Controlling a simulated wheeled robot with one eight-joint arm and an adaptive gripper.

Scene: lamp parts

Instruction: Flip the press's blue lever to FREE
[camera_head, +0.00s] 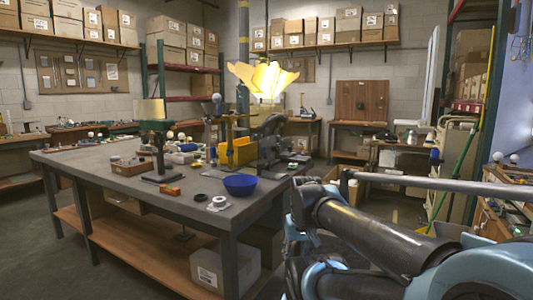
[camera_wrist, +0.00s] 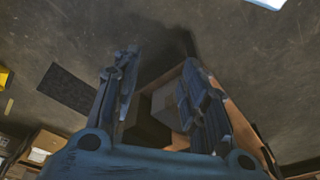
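A dark machine (camera_head: 271,142) stands further right on the bench, beside a yellow block. I cannot make out a blue lever or a FREE mark on either one. My gripper (camera_wrist: 160,68) shows in the wrist view with its two dark fingers apart and nothing held between them. It is away from the bench top, with floor and an open box beyond it. No press shows in the wrist view.
The grey workbench (camera_head: 120,192) fills the left and middle. My arm fills the lower right.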

